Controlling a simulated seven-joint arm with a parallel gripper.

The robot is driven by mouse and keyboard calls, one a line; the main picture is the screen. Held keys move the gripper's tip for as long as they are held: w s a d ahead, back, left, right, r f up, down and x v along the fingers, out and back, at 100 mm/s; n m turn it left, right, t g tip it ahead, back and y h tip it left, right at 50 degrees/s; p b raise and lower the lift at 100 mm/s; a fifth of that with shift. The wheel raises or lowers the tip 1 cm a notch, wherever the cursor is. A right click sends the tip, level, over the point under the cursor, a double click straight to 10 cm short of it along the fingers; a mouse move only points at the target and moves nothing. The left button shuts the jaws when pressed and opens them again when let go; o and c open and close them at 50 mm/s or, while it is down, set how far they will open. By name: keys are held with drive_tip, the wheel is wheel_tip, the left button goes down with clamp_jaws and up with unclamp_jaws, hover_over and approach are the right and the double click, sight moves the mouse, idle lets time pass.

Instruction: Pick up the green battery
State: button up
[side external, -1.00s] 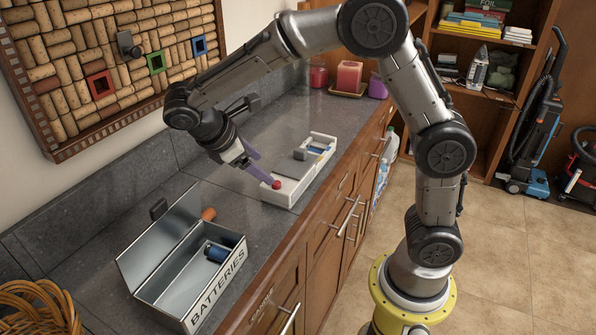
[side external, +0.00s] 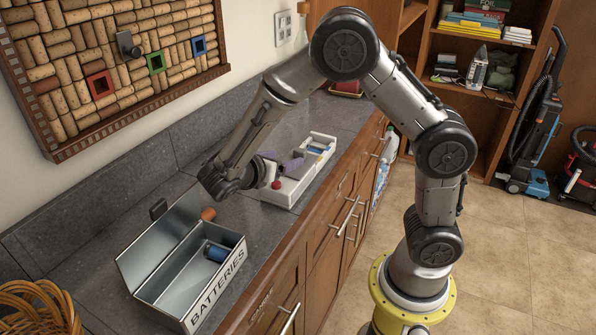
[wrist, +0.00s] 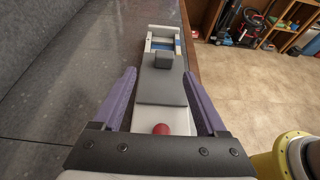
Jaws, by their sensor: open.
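I see no green battery in any view. A white device (side external: 282,194) with a red knob (side external: 276,184) lies on the counter. In the wrist view the device (wrist: 150,122) runs away from me, with a grey cover (wrist: 161,88), a raised grey block and a blue part near its far end. The red knob (wrist: 160,129) is close to my palm. My gripper (wrist: 160,75) is open, its purple fingers on either side of the device in that view. In the side view it (side external: 280,160) reaches over the device; contact is unclear.
An open metal box (side external: 214,292) marked BATTERIES stands at the front, a blue battery (side external: 217,253) inside. An orange cylinder (side external: 208,214) lies behind it. The counter's edge and drawers are at right. A wicker basket (side external: 35,310) is at lower left.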

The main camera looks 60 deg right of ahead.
sight(298, 154)
drive_tip(key=shift+s+x, duration=0.2)
drive_tip(key=shift+x, duration=1.2)
drive_tip(key=shift+s+x, duration=0.15)
drive_tip(key=shift+x, duration=1.25)
clamp_jaws()
